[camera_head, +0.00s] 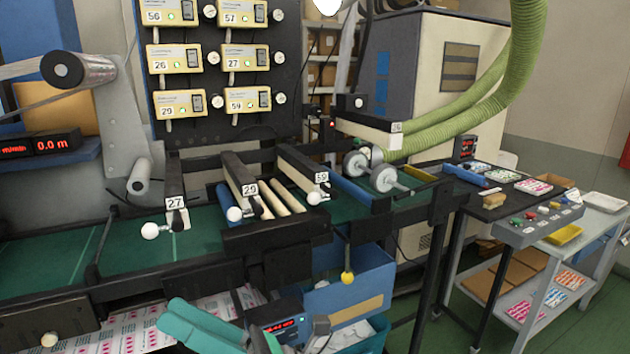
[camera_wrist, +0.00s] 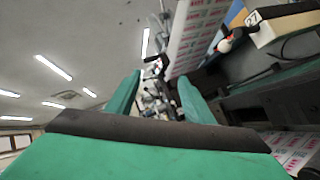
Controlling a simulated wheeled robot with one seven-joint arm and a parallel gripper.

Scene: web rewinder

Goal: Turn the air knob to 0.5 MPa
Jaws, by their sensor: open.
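No knob in view is marked as the air knob, and no MPa reading is legible. Small round white dials (camera_head: 214,58) sit beside the yellow numbered units (camera_head: 174,58) on the dark upright panel. White ball-ended levers (camera_head: 150,231) stand at the labelled bars 27, 29 and 59. My gripper (camera_wrist: 158,95) is open and empty in the wrist view, its two teal fingers apart and pointing up towards the ceiling. Teal parts of it also show low in the head view. A white ball lever (camera_wrist: 224,46) shows to the right of the fingers in the wrist view.
A blue box with a red display (camera_head: 280,328) is at the bottom centre, beside the teal parts. A blue bin (camera_head: 350,290) stands behind it. A printed web (camera_wrist: 196,35) rises just beyond the fingers.

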